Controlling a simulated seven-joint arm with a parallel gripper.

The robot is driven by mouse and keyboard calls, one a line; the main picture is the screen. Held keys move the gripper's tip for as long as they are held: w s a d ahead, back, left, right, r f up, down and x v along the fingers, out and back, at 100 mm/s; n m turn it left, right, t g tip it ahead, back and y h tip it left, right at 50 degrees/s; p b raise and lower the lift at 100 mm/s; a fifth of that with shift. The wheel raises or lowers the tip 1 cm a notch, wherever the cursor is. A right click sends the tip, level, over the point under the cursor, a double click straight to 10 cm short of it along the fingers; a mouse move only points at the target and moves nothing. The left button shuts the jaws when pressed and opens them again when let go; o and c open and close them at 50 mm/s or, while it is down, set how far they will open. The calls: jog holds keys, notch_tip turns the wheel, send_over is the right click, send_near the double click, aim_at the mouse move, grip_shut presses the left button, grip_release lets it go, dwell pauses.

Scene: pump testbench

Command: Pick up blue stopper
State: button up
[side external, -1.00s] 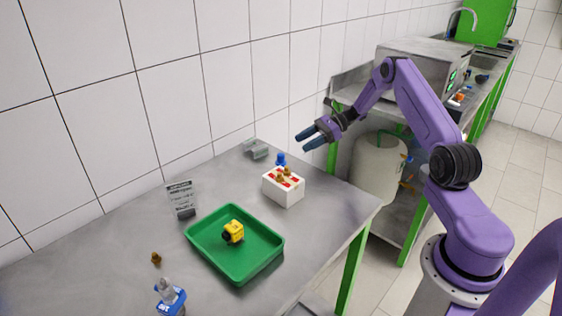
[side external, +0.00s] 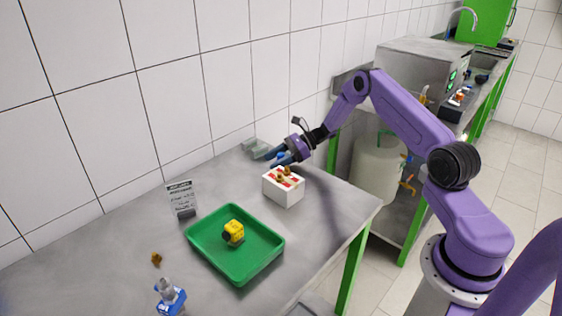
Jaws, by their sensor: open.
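The blue stopper (side external: 281,155) stands on the grey table behind the white box, near the wall. It is partly hidden by my gripper in the side view. My gripper (side external: 273,158) is open, its dark blue fingers pointing left and down around or just above the stopper. I cannot tell from this view whether the fingers touch it or whether it sits between them.
A white box (side external: 285,194) with red marks and brass parts on top stands just in front of my gripper. A grey block (side external: 250,145) lies behind. A green tray (side external: 270,260) with a yellow part (side external: 233,232) and a sign (side external: 181,199) are to the left.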

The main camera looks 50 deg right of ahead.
jog(key=c, duration=1)
jog(key=shift+c, duration=0.3)
